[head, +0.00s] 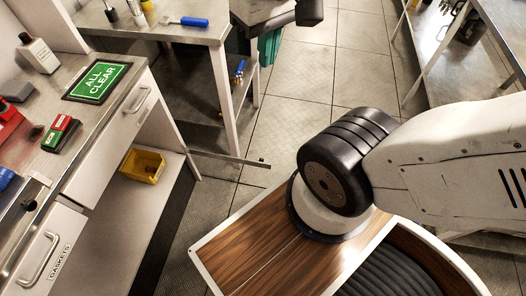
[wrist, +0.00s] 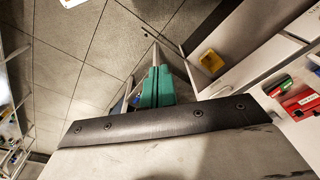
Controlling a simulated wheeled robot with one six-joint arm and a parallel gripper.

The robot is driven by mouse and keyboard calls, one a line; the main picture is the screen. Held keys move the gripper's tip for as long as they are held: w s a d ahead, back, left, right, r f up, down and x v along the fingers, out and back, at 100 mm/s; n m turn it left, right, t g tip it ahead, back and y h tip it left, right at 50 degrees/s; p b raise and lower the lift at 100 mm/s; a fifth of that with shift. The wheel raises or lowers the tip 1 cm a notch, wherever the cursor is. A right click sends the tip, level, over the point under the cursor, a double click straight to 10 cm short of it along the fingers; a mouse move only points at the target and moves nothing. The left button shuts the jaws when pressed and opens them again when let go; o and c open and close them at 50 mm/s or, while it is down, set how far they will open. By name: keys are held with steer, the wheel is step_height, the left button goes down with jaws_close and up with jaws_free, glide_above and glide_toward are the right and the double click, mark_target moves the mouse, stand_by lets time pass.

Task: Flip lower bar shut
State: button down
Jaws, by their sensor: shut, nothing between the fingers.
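The lower bar (head: 228,158) is a thin, flat metal bar in the head view. It sticks out level into the aisle from the white bench leg at its left, with a small dark knob at its free end. My gripper (head: 268,48) has teal fingers, seen in the head view beyond the bar, near the back bench and well apart from the bar. In the wrist view my gripper (wrist: 155,75) shows its teal fingers together with nothing between them. I cannot make out for sure whether the fingers touch anything there.
A yellow bin (head: 143,166) sits on the left bench's lower shelf, and also shows in the wrist view (wrist: 211,61). A blue-handled valve (head: 239,68) is on the back bench's side. The tiled aisle floor (head: 330,75) is open.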

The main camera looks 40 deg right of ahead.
steer(key=w+d+f+m+g, duration=0.1)
steer(key=w+d+f, duration=0.1)
steer(key=w, duration=0.8)
steer(key=w+d+f+m+g+y, duration=0.1)
steer(key=w+d+f+m, duration=0.1)
steer(key=w+d+f, duration=0.5)
steer(key=w+d+f+m+g+y, duration=0.1)
steer(key=w+d+f+m, duration=0.1)
steer(key=w+f, duration=0.95)
steer(key=s+d+f+m, duration=0.1)
steer(key=d+f, duration=0.2)
steer(key=f, duration=1)
steer(key=s+d+f+m, duration=0.2)
steer(key=d+f, duration=0.1)
steer(key=f, duration=1)
steer(key=s+d+f+m+y, duration=0.1)
steer(key=d+f, duration=0.2)
steer(key=f, duration=1)
steer(key=shift+s+m+g, duration=0.3)
steer(key=shift+s+g, duration=0.05)
steer(key=shift+g, duration=0.05)
steer(key=shift+a, duration=0.1)
